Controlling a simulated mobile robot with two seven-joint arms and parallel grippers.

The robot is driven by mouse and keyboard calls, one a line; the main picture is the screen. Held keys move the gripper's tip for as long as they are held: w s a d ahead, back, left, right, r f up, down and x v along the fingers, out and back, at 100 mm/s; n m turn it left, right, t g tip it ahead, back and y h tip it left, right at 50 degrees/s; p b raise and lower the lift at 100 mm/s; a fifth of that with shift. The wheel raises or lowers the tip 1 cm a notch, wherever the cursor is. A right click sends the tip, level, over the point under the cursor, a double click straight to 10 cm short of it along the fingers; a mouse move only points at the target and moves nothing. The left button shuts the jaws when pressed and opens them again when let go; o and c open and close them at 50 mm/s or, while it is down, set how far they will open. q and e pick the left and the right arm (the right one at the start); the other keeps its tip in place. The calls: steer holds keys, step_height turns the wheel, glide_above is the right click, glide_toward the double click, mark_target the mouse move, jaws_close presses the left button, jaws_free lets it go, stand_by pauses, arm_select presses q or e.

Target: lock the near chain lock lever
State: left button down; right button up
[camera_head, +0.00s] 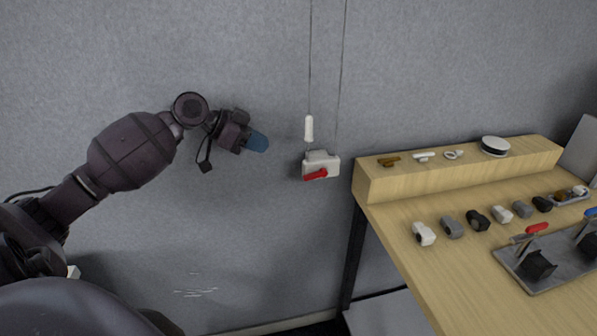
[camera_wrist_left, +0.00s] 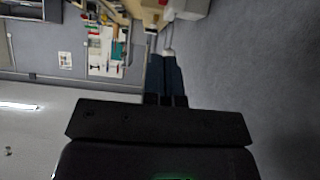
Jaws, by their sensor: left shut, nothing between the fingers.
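A small white box (camera_head: 322,160), which looks like the chain lock, is at the grey wall below two thin dark cords. A red lever (camera_head: 316,174) lies across its lower front, tilted slightly up to the right. A white pull handle (camera_head: 309,128) hangs upright on the left cord, just above the box. My left gripper (camera_head: 259,143) is shut and empty, with blue fingertips, left of the box and slightly higher. It appears apart from the box and handle. Its fingers also show in the left wrist view (camera_wrist_left: 162,58). My right gripper is not seen.
A wooden table (camera_head: 420,270) with a raised ledge (camera_head: 385,183) stands right of the box. Several small fittings lie on it. A grey plate (camera_head: 520,284) carries a red-handled clamp (camera_head: 537,230). The wall around my left gripper is clear.

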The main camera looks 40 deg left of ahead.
arm_select(q)
steer(key=shift+w+f, duration=0.1)
glide_above(304, 177)
steer(key=s+a, duration=0.2)
steer(key=s, duration=0.1)
step_height(304, 177, down, 5)
steer(key=f, duration=0.1)
steer(key=w+f, duration=0.1)
steer(key=f+b, duration=0.1)
steer(key=shift+w+d+f, duration=0.1)
steer(key=shift+w+d, duration=0.05)
steer(key=shift+d, duration=0.25)
steer(key=shift+w+d+f, duration=0.1)
steer(key=shift+f, duration=0.5)
steer(key=shift+f+b, duration=0.25)
steer(key=shift+b, duration=0.15)
steer(key=shift+f+t+h+b, duration=0.25)
steer(key=shift+t+h+b, duration=0.05)
steer(key=shift+t+b, duration=0.15)
